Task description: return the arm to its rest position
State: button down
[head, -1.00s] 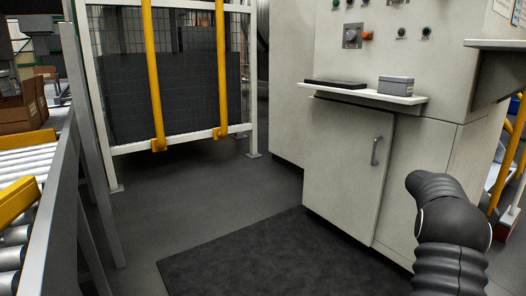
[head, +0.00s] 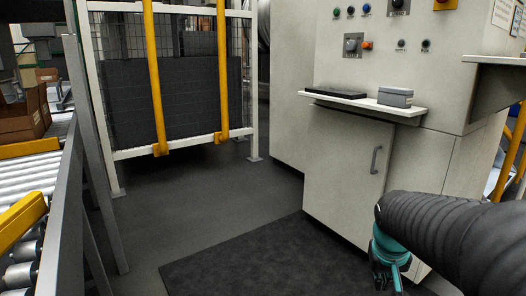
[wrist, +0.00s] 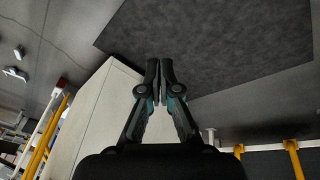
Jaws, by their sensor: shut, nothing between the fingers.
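My gripper (head: 388,277) shows at the lower right of the head view, at the end of my dark ribbed arm, with teal parts and its tips near the bottom edge. It hangs in front of the grey cabinet (head: 340,170), over the floor beside the dark mat (head: 270,262). In the wrist view my gripper (wrist: 160,62) has its two black fingers together, with nothing between them. Beyond the fingertips lies the dark mat (wrist: 210,45), and the pale cabinet (wrist: 95,125) is at the left.
A shelf (head: 365,103) with a black flat item (head: 335,94) and a grey box (head: 395,97) juts from the cabinet. A roller conveyor (head: 30,185) runs along the left. A fence with yellow posts (head: 155,80) stands at the back. The floor in the middle is clear.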

jog(key=s+a+r+t+y+p, duration=0.1)
jog(key=s+a+r, duration=0.2)
jog(key=s+a, duration=0.2)
jog(key=s+a+r+n+t+p, duration=0.1)
jog(key=s+a+r, duration=0.3)
jog(key=s, duration=0.5)
jog(key=shift+a+r+n+t+y+p, duration=0.2)
jog(key=shift+a+n+t+y+p, duration=0.15)
jog(key=shift+a+p, duration=0.35)
